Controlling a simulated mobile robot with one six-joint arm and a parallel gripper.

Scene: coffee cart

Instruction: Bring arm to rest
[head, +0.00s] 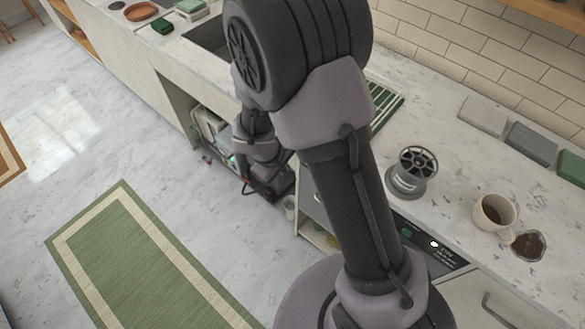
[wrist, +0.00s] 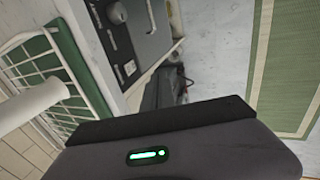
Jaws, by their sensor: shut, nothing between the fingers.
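My arm rises from its base in the head view, bends at the top and hangs down on the far side, in front of the counter cabinets. My gripper (head: 270,187) is at the low end, small and dark beside the open cabinet area, shut with nothing in it. It is partly hidden by my own arm, and its fingertips are hard to make out. In the wrist view a grey part of my body with a green light fills the bottom edge.
The counter (head: 455,180) runs along the right. A green mat (head: 140,265) lies on open floor at left.

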